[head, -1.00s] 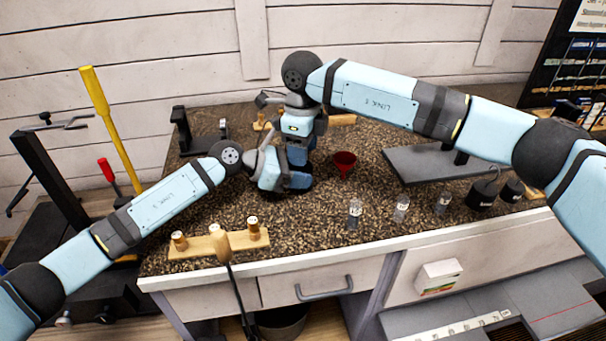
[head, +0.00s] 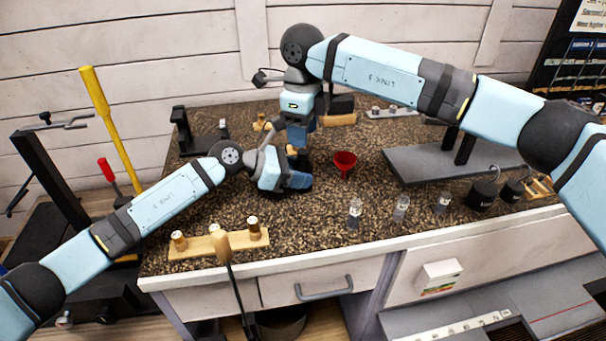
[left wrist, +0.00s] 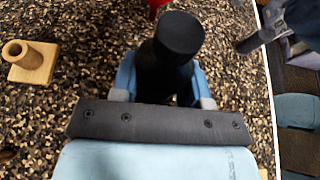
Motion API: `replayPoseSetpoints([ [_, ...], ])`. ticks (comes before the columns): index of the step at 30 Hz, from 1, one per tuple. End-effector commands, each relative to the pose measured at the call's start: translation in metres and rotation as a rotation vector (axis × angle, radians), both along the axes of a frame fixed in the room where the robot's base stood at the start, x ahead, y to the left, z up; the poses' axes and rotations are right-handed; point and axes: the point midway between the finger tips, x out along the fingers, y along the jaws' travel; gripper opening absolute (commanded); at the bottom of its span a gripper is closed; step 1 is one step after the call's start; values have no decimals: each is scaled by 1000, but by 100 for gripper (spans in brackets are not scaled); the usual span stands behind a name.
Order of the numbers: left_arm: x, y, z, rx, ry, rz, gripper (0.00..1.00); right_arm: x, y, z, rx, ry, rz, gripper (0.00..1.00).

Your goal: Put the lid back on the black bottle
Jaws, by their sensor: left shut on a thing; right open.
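My left gripper (head: 298,181) is low over the middle of the bench, shut on the black bottle. In the left wrist view the black bottle (left wrist: 165,75) stands between the left fingers (left wrist: 160,92). A flat, round black top (left wrist: 180,33) shows at its upper end. I cannot tell whether this is the lid or the bottle's own top. In the head view the bottle is mostly hidden by my gripper. My right gripper (head: 299,143) is open, above and behind the left one, pointing down. Its fingertips are partly hidden.
A red funnel (head: 345,161) stands just right of my grippers. A wooden block with a hole (left wrist: 32,62) is near the bottle. Small glass jars (head: 355,212) line the front edge. A grey stand (head: 440,165) and black weights (head: 482,194) are at the right. A wooden rack (head: 190,247) is front left.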

Motion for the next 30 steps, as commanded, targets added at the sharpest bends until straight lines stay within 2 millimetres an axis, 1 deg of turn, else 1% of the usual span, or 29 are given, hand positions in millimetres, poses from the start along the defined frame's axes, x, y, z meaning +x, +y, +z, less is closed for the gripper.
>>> replayPoseSetpoints([
  [2, 0, 0, 0, 0, 0, 0, 0, 0, 0, 3, 0, -1, 39, 46],
  [4, 0, 0, 0, 0, 0, 0, 0, 1, 0, 9, -1, -3, 114, 46],
  [9, 0, 0, 0, 0, 0, 0, 0, 0, 0, 23, 0, -1, 357, 46],
  [12, 0, 0, 0, 0, 0, 0, 0, 0, 0, 30, -1, -2, 471, 46],
  [15, 0, 0, 0, 0, 0, 0, 0, 0, 0, 34, 0, -1, 539, 46],
  [26, 0, 0, 0, 0, 0, 0, 0, 0, 0, 34, 0, 0, 561, 46],
  [30, 0, 0, 0, 0, 0, 0, 0, 0, 0, 25, -1, 1, 560, 46],
])
